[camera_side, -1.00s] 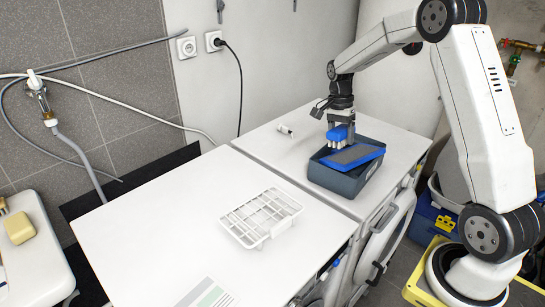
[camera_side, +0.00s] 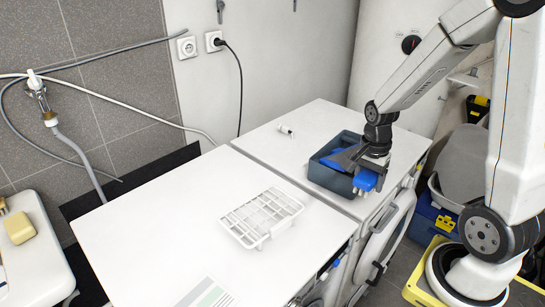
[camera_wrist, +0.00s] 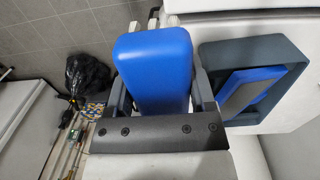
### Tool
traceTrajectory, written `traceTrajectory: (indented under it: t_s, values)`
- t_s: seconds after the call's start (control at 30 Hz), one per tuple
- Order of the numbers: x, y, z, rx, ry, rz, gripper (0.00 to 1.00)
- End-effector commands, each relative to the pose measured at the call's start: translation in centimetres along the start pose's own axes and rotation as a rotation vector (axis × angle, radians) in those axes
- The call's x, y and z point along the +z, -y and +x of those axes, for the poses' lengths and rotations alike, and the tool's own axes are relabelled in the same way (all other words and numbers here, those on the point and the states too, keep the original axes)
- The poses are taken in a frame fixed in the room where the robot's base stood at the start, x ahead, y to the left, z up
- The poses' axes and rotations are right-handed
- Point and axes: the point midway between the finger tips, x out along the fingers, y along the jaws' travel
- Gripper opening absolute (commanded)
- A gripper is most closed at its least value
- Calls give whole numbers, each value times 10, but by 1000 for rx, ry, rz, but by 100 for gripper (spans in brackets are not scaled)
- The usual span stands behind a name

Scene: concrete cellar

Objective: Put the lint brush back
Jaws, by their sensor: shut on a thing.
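My gripper (camera_side: 368,170) is shut on a blue brush (camera_side: 364,181) with white tufts pointing down. It holds the brush at the front right of a dark blue-grey box (camera_side: 328,179), seemingly beyond its rim. In the wrist view the blue brush (camera_wrist: 153,65) fills the space between the fingers, tufts at the top. A flat blue-framed piece with a grey face (camera_wrist: 250,92) lies in the box (camera_wrist: 215,58); in the side view my gripper partly hides it. I cannot tell for sure which of the two is the lint brush.
The box stands on the right white machine top (camera_side: 300,150). A white wire-like rack (camera_side: 262,217) lies on the left top (camera_side: 160,220). A small white object (camera_side: 286,131) lies behind the box. The left top is mostly clear.

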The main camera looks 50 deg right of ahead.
Motion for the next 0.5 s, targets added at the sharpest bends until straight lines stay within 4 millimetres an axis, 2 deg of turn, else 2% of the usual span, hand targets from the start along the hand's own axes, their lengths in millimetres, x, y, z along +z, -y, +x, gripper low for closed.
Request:
traceTrajectory:
  t_s: [0.2,0.5]
  values:
    - [16,-30,9,-27,-11,3,23]
    - [25,-45,14,-42,-17,6,23]
